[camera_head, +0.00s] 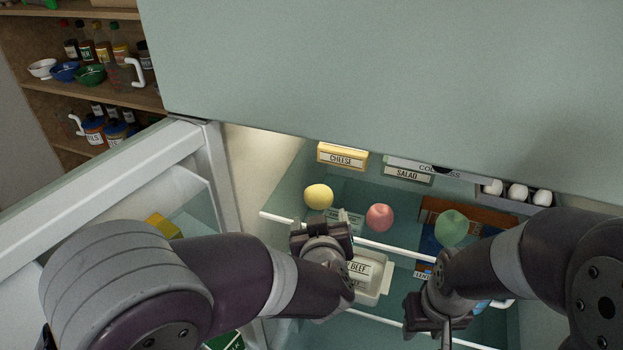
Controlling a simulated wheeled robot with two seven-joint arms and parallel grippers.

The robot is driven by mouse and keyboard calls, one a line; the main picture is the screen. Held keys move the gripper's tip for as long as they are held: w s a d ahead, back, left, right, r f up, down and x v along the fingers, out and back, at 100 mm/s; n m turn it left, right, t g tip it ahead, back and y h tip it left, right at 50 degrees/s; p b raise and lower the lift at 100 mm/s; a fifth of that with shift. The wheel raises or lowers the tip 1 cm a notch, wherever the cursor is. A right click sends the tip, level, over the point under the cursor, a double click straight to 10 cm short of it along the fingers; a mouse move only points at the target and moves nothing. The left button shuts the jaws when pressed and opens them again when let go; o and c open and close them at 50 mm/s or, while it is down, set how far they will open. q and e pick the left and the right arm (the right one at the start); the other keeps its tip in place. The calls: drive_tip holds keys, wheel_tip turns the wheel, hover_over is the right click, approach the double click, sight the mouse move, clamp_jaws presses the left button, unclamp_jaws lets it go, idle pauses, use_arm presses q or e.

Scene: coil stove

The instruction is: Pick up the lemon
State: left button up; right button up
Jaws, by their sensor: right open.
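The yellow lemon (318,196) sits on the glass shelf inside the open fridge, at the left of a row of round fruit. My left gripper (322,232) is just in front of and below the lemon in the picture, apart from it as far as I can see. It points into the fridge, and its fingertips are hard to make out. My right gripper (436,322) is lower and further right, away from the lemon, with its fingers open and nothing seen between them.
A pink fruit (380,217) and a green fruit (452,228) stand right of the lemon. A white shelf rail (400,248) crosses in front. Boxes labelled cheese (343,156) and salad (407,173) stand behind. The open fridge door (110,170) is at left.

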sight(318, 200)
use_arm(q)
drive_tip(key=b+x, duration=0.1)
drive_tip(key=x, duration=0.7)
drive_tip(key=b+x, duration=0.1)
drive_tip(key=x, duration=0.3)
drive_tip(key=shift+w+a+r+b, duration=0.1)
drive_tip(key=shift+a+r+b, duration=0.05)
drive_tip(key=shift+r+b, duration=0.2)
use_arm(e)
drive_tip(key=f, duration=0.2)
drive_tip(key=shift+s+d+f, duration=0.1)
drive_tip(key=shift+s+f, duration=0.25)
drive_tip(key=shift+s, duration=0.05)
